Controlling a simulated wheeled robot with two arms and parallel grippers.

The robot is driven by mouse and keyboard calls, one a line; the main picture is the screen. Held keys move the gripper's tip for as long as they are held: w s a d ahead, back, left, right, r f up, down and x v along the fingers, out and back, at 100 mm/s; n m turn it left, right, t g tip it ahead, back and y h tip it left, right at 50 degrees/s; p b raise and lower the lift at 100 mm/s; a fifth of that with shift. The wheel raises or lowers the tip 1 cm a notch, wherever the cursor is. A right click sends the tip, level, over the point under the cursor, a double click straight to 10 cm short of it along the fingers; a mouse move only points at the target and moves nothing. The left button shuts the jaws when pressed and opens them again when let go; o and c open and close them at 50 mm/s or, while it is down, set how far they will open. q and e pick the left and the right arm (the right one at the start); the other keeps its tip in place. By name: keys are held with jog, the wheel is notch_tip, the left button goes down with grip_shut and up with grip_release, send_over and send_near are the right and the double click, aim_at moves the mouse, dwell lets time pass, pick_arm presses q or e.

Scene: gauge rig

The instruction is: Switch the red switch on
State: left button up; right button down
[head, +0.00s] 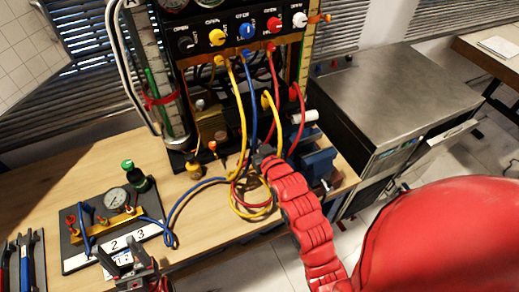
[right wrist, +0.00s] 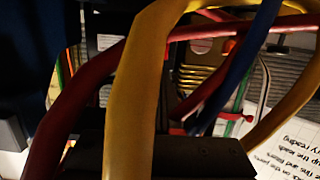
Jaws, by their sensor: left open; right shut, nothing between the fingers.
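No red switch stands out clearly. A red knob (head: 274,24) sits on the dark gauge panel (head: 225,38), between a blue and a white knob. In the right wrist view, small red parts (right wrist: 247,117) show behind the hoses; I cannot tell what they are. My right gripper (head: 264,153) is shut and empty below the panel, among the hanging hoses. Its dark body (right wrist: 155,155) fills the bottom of the right wrist view, with a yellow hose (right wrist: 145,75) crossing close in front. My left gripper (head: 129,260) is open and empty near the numbered plate.
Yellow, blue and red hoses (head: 240,110) hang from the panel to the wooden bench (head: 215,215). A small gauge board (head: 75,262) lies at left, with blue-handled tools (head: 25,262) beside it. A blue vise (head: 317,165) and metal cabinet (head: 385,95) stand right of my right gripper.

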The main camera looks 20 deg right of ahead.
jog(key=shift+p+x, duration=0.95)
jog(key=shift+x, duration=1.95)
